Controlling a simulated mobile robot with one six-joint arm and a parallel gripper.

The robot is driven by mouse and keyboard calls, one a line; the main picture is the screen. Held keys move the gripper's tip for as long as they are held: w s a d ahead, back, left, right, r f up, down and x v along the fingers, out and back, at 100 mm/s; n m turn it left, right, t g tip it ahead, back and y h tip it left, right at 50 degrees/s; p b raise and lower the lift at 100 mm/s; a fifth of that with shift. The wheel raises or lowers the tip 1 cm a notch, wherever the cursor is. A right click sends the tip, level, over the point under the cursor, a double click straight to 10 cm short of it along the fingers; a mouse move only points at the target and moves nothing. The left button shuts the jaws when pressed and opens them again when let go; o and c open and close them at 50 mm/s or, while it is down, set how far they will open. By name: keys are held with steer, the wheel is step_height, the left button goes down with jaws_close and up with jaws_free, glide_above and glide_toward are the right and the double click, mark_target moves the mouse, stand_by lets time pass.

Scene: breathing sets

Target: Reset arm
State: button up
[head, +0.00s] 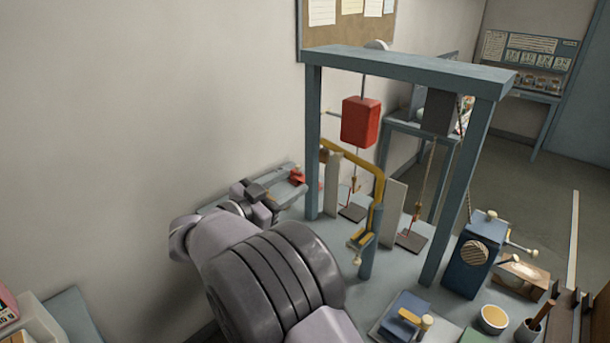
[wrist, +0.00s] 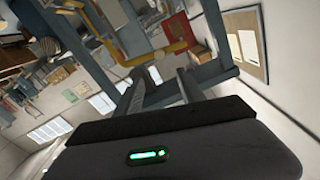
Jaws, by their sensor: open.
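My gripper (head: 268,192) is near the left end of the bench, left of the blue-grey frame (head: 312,140). In the wrist view my gripper (wrist: 161,78) shows its two fingers apart, with nothing seen held between them. My arm reaches up from the bottom of the head view and bends back toward the bench. A small red part (head: 297,176) sits just beyond the gripper. I cannot tell whether the gripper touches the bench or that part.
A red block (head: 360,122) and a dark block (head: 438,112) hang in the frame. A yellow bent bar (head: 352,160) stands between them. A bare wall (head: 150,100) is at left.

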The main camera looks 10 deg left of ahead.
steer(key=shift+s+a, duration=0.1)
steer(key=shift+s, duration=0.05)
steer(key=w+d+r+n+t+y+b, duration=0.1)
steer(key=w+d+r+t+y+b, duration=0.1)
steer(key=w+d+r+y+b, duration=0.35)
steer(key=s+d+r+n+y+b, duration=0.1)
steer(key=s+d+n+y+b, duration=0.15)
steer(key=s+d+y, duration=0.3)
steer(key=s+d+f+g+b, duration=0.2)
steer(key=s+f, duration=0.5)
steer(key=s, duration=0.4)
steer(key=s+d+f+n+g+y+b, duration=0.1)
steer(key=s+d+f+g+b, duration=0.1)
steer(key=s+d+f+g, duration=0.3)
steer(key=s+d+f+n+g+b, duration=0.1)
steer(key=s+d+f+g+b, duration=0.1)
steer(key=s+f, duration=0.9)
steer(key=s+d+g, duration=0.1)
steer(key=s, duration=0.7)
steer(key=shift+s+d+f+g+y+b, duration=0.2)
steer(key=shift+d+f+g+y+b, duration=0.1)
steer(key=shift+g, duration=0.1)
